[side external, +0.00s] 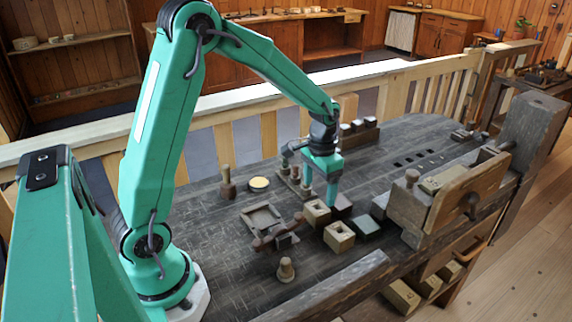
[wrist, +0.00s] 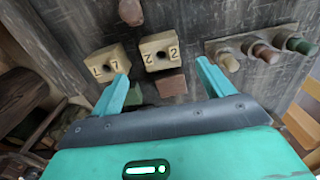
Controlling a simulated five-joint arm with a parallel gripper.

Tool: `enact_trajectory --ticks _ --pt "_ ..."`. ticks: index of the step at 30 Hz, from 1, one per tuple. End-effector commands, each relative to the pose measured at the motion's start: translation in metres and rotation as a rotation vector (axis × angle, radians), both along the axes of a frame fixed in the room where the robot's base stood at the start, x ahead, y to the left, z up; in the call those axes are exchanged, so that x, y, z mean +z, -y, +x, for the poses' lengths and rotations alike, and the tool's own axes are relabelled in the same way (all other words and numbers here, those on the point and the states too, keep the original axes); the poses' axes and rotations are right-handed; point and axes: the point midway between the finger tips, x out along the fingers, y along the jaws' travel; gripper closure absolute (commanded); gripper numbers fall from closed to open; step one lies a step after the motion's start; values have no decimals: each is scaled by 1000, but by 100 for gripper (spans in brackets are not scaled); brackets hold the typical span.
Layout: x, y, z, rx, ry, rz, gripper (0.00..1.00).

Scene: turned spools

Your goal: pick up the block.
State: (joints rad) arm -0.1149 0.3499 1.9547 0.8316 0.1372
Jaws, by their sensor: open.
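Several blocks sit close together on the dark bench, and I cannot tell which one the task means. Two are pale wood with a dark hole on top: one (side external: 317,213) is marked 22 in the wrist view (wrist: 158,50), the other (side external: 339,237) shows a 7 there (wrist: 110,65). A reddish-brown block (wrist: 172,85) and a dark green block (side external: 366,227) lie beside them. My gripper (side external: 320,190) is open, fingers pointing down over the blocks. In the wrist view its fingertips (wrist: 163,72) stand apart with nothing seen held between them.
A rack (wrist: 240,45) with several pegs stands close to my gripper. A wooden tray (side external: 262,218), a mallet-like tool (side external: 228,185) and a turned wooden piece (side external: 286,270) are to the left. A large wooden vise (side external: 440,195) stands at the right.

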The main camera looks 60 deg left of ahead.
Motion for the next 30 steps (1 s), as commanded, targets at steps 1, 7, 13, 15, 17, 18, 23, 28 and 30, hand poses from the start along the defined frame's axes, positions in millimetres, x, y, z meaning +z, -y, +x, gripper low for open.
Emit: enact_trajectory --ticks 1,7,13,15,17,18,23,28,30 --pt "-2 -1 1 0 -4 0 20" --pt "-5 -1 2 0 -6 -1 20" --pt "-17 -1 1 0 -8 -1 20" --pt "-23 -1 1 0 -8 -1 20" --pt "-27 -1 1 0 -8 -1 20" --pt "-29 -1 1 0 -8 -1 20" --pt "-30 -1 1 0 -6 -1 20" --pt "-36 -1 1 0 -6 -1 20" --pt "-42 -1 1 0 -9 -1 20"
